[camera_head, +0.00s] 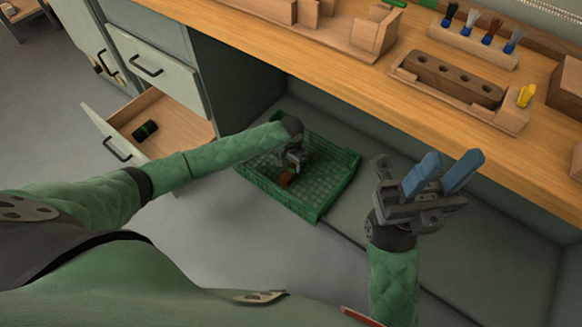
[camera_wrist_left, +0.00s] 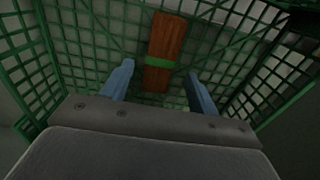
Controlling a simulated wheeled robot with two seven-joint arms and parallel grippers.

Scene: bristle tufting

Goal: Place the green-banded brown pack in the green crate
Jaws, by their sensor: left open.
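The green crate (camera_head: 328,196) stands on the floor of the knee space under the bench. The brown pack with a green band (camera_wrist_left: 166,45) lies inside the crate, seen in the left wrist view between and beyond the fingers. In the head view a small part of the pack (camera_head: 286,179) shows below my left gripper (camera_head: 291,163). My left gripper reaches down into the crate; in the left wrist view its blue fingers (camera_wrist_left: 158,88) are apart, with the pack's banded part in the gap. My right gripper (camera_head: 442,175) is raised right of the crate, its blue fingers apart and empty.
An open drawer (camera_head: 165,122) at left holds a dark cylinder (camera_head: 145,130). The wooden bench top (camera_head: 330,50) carries a drilled brown block (camera_head: 452,78), a rack of brushes (camera_head: 474,45), a yellow item (camera_head: 526,95) and wooden boxes. The bench edge overhangs the space behind the crate.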

